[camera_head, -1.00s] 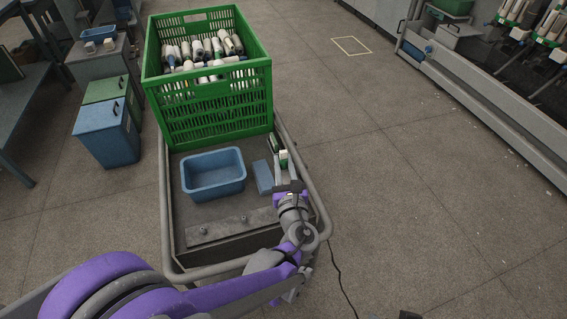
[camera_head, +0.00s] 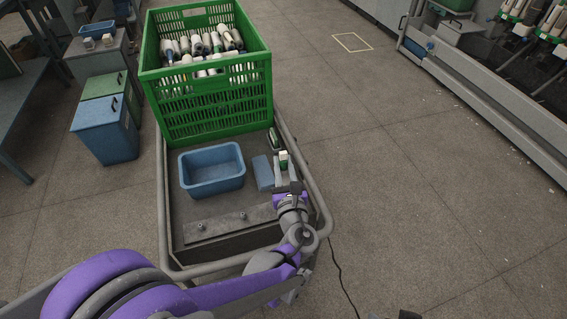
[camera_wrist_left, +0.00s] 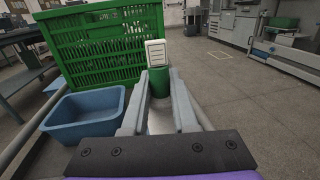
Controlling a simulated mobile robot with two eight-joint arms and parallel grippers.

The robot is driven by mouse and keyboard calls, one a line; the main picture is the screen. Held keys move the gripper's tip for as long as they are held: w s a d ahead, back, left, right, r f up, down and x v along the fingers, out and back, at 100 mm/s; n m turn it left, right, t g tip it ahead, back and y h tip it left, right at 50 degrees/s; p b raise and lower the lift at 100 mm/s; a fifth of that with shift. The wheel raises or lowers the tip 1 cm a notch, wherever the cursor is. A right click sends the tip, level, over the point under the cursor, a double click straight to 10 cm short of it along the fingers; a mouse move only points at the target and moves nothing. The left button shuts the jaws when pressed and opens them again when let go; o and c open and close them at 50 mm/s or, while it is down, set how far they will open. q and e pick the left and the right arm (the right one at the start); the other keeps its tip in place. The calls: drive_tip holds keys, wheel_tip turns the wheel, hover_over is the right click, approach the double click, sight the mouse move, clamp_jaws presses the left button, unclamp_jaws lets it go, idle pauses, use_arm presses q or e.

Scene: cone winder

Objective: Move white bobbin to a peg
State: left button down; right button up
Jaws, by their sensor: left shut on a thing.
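Many bobbins (camera_head: 207,48), mostly white and some with dark or blue parts, lie in the green crate. My left gripper (camera_head: 284,172) is over the right side of the cart. It is shut on a green and white piece (camera_head: 283,158). In the left wrist view, the green part of this piece (camera_wrist_left: 158,84) stands out between the fingers, with a lined white face above and a white part below. I cannot tell whether it is a bobbin. Two small peg-like knobs (camera_head: 243,216) stand on the cart's front ledge.
The green crate (camera_head: 205,108) fills the back of the cart. A blue tub (camera_head: 212,186), a blue block (camera_head: 263,173) and a small green item (camera_head: 274,139) sit in front of it. A metal rail (camera_head: 318,194) edges the cart. Winder units (camera_head: 545,38) stand far right, beyond open floor.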

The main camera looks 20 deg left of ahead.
sight(285, 180)
use_arm(q)
drive_tip(key=shift+f+b, duration=1.2)
drive_tip(key=shift+f, duration=0.4)
idle(0.3)
drive_tip(key=c, duration=0.6)
unclamp_jaws()
drive_tip(key=p+v, duration=0.1)
drive_tip(key=v, duration=1)
